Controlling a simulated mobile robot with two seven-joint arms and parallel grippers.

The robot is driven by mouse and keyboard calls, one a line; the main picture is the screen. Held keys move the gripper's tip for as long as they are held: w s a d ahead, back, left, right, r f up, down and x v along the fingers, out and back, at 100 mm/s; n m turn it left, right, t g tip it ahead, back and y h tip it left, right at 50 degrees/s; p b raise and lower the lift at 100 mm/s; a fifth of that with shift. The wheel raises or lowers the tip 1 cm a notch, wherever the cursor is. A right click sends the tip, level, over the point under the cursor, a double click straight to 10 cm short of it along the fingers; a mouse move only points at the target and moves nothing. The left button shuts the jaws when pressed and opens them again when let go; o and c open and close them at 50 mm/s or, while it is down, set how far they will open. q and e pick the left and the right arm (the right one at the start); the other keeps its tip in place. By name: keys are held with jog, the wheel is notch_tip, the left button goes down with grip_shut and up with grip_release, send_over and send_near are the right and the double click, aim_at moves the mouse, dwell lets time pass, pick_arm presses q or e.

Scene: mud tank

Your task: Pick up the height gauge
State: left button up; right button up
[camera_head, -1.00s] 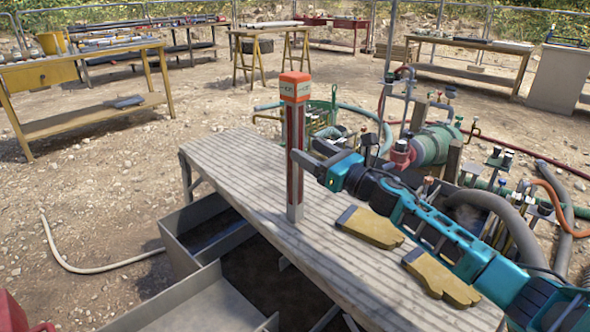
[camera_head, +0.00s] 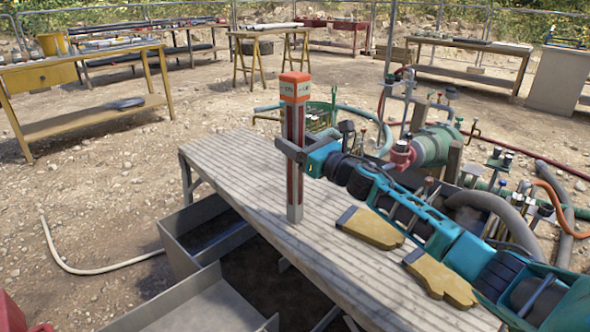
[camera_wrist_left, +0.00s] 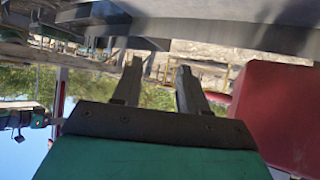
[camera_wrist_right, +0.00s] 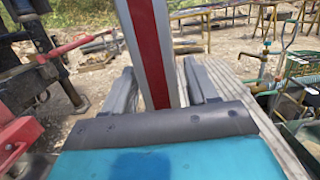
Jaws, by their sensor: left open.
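The height gauge (camera_head: 295,120) is a grey post with a red stripe and an orange cap. It stands upright on the plank bench (camera_head: 235,165). My right gripper (camera_head: 289,150) is at the upper half of the post, with its fingers on either side. In the right wrist view the post (camera_wrist_right: 150,45) passes between the spread fingers, with a small gap visible beside the left finger; contact at the right finger is unclear. My left gripper (camera_wrist_left: 158,82) is open and empty in its own wrist view, and it is not seen in the head view.
Two yellow gloves (camera_head: 370,228) (camera_head: 440,277) lie on the bench below my right arm. Pipes and a green pump (camera_head: 432,145) stand behind the bench. Open metal tanks (camera_head: 200,300) lie in front. The bench's left end is clear.

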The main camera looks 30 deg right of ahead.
grip_shut()
dwell(0.3)
dwell(0.3)
jog(key=shift+r, duration=0.15)
